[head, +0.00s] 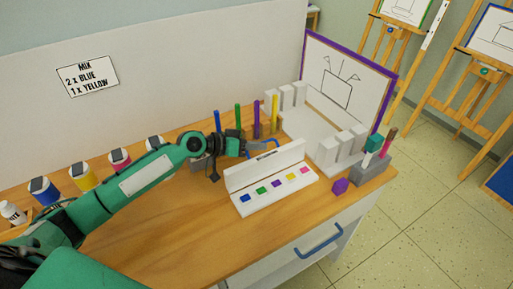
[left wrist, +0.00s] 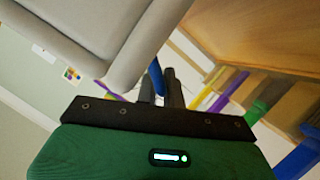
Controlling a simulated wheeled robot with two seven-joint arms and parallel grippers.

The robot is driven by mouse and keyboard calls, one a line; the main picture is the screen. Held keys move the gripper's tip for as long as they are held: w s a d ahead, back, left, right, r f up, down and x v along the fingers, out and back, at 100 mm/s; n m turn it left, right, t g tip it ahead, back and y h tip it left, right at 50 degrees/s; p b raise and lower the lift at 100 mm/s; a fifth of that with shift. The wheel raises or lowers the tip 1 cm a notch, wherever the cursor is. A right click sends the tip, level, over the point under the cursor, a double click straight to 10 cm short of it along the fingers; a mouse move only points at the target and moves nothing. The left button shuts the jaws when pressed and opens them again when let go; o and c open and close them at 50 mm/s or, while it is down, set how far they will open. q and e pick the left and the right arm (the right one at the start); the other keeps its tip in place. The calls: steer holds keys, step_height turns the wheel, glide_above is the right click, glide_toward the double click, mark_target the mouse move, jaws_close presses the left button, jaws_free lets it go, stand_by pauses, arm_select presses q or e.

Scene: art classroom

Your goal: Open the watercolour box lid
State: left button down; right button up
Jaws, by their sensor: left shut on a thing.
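The white watercolour box (head: 283,205) is on the wooden table, its row of coloured paint pads showing. Its lid (head: 265,166) is raised, standing steeply along the back side of the box. My left gripper (head: 248,149) is behind the lid's top edge, at the blue handle (head: 268,141), and is shut on it. In the left wrist view the dark fingers (left wrist: 172,88) meet beside a pale slab, with a bit of blue at them; the fingertips are partly hidden. My right gripper is not in view.
Coloured sticks, including a green one (head: 238,117) and a yellow one (head: 275,111), stand behind my left gripper. Paint jars line the left. The table front is clear.

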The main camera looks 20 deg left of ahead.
arm_select(q)
steer(key=shift+f, duration=0.1)
steer(key=c, duration=1.5)
jaws_free()
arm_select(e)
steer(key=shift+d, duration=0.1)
